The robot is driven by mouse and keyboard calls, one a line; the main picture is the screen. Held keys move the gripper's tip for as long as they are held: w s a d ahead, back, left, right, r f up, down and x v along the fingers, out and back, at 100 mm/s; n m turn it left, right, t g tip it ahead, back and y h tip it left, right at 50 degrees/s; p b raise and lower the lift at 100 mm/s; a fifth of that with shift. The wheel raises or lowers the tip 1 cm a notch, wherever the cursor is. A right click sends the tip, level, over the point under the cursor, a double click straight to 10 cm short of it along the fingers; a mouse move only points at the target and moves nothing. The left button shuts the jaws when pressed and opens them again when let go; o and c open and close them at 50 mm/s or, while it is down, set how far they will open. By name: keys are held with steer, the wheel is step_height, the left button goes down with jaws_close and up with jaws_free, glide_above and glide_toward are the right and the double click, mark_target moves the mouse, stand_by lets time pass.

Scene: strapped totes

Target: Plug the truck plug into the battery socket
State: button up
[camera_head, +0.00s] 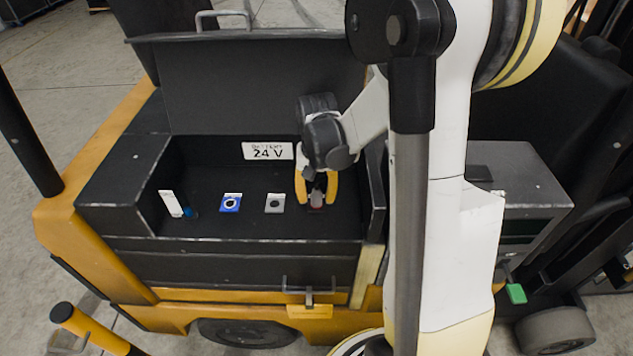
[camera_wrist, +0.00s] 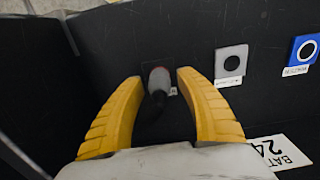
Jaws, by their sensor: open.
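A grey plug-like piece with a dark tail (camera_wrist: 157,84) stands between my gripper's yellow fingers in the wrist view. A reddish edge shows at its far end, and it also shows in the head view (camera_head: 316,198). I cannot tell whether it is seated in a socket. My gripper (camera_head: 317,193) is open around the piece, with a gap on both sides in the wrist view (camera_wrist: 157,78). To its left in the head view are a grey square plate with a dark round opening (camera_head: 275,203) and a blue plate with a ringed opening (camera_head: 231,202). Their small labels are unreadable.
The dark compartment has a raised lid (camera_head: 255,85) and a "BATTERY 24 V" sign (camera_head: 267,151) on its back wall. A white upright plate (camera_head: 171,204) stands at its left.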

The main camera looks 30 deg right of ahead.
step_height(320, 180, up, 11)
stand_by(0.3)
stand_by(0.5)
